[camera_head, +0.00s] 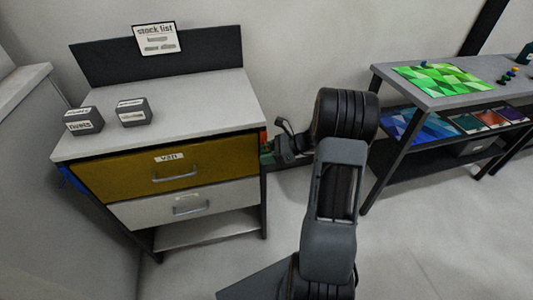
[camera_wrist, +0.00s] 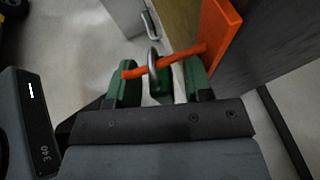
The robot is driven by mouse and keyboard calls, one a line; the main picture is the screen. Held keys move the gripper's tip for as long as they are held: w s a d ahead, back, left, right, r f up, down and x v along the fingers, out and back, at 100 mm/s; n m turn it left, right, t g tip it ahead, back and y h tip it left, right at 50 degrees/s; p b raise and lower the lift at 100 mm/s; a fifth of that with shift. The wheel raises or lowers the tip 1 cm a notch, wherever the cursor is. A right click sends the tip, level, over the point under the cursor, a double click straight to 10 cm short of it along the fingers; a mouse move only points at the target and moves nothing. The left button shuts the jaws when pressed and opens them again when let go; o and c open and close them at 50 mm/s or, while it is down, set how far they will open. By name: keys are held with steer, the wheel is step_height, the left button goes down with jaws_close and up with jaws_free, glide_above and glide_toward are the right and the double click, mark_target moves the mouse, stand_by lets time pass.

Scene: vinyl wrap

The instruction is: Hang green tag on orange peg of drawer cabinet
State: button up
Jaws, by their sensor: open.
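The drawer cabinet (camera_head: 215,215) stands at left in the head view. My gripper (camera_head: 275,151) is at its right side, near the front corner. The orange peg (camera_wrist: 185,56) juts from an orange plate (camera_wrist: 221,36) on the cabinet side in the wrist view. A metal ring (camera_wrist: 153,58) appears looped around the peg. The green tag (camera_wrist: 163,77) seems to be below the ring, mostly hidden between the green fingers of my gripper (camera_wrist: 160,88). The fingers are apart, on either side of it. I cannot tell whether they touch it.
Two dark labelled boxes (camera_head: 84,120) (camera_head: 133,112) and a stock list sign (camera_head: 156,39) are on the cabinet top. Both drawers look shut. A blue item (camera_head: 70,179) is on the cabinet's left side. A table (camera_head: 445,94) with green patterned sheets stands at right. Open floor lies between.

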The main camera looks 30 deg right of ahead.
steer(key=v, duration=1.4)
steer(key=shift+p, duration=0.45)
steer(key=shift+f, duration=0.2)
steer(key=s+a+f+n+g+h+p, duration=0.2)
steer(key=s+a+n+g+h, duration=0.3)
steer(key=s+n, duration=0.3)
steer(key=s+a+r+n+t+h+p, duration=0.2)
steer(key=s+a+r+n+h+p, duration=0.2)
steer(key=a+r+n, duration=1.1)
step_height(320, 180, up, 3)
steer(key=a+h+p, duration=0.1)
steer(key=h+p, duration=0.2)
steer(key=p, duration=0.1)
steer(key=shift+a+t, duration=0.3)
steer(key=shift+t, duration=0.1)
